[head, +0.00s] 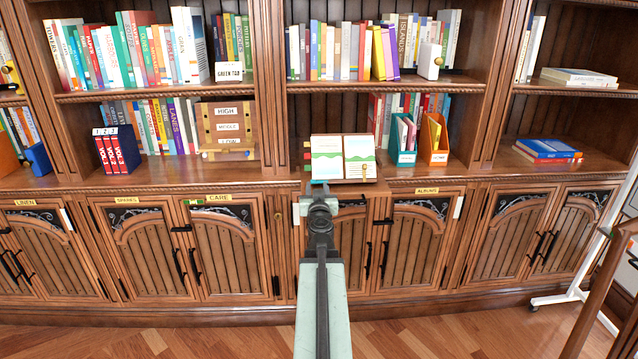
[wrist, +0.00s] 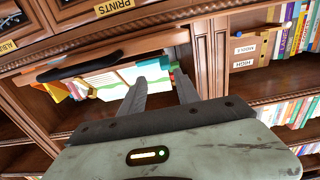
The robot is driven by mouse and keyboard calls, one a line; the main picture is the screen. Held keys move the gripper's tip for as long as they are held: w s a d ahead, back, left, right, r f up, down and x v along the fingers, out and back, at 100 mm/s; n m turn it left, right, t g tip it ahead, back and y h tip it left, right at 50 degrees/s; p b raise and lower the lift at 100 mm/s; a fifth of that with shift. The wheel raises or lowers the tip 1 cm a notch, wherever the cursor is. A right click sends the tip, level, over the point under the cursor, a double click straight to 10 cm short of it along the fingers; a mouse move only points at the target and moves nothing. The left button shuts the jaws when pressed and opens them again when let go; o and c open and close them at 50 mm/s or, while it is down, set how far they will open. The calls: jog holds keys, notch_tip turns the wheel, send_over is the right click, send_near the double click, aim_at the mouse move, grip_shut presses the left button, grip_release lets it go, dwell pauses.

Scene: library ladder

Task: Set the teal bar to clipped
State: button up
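An open book (head: 343,158) with white pages and green and blue bands rests on a wooden stand at the middle of the cabinet ledge. A small teal-blue strip (head: 320,181), which looks like the teal bar, shows at the book's lower left edge. My gripper partly covers it, and I cannot tell its setting. The book also shows in the wrist view (wrist: 128,72). My gripper (head: 320,190) is just in front of the book's lower left part. Contact with the strip cannot be made out.
A wooden board (head: 228,126) labelled HIGH, MIDDLE and LOW stands left of the book. A teal file box (head: 403,145) and an orange one (head: 434,146) stand to its right. Cabinet doors lie below the ledge. A railing (head: 606,300) is at the far right.

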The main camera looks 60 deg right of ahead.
aim_at(313, 180)
jog(key=shift+w+d+f, duration=0.1)
jog(key=shift+w+d, duration=1.2)
jog(key=shift+w, duration=0.2)
jog(key=shift+w, duration=0.1)
grip_shut()
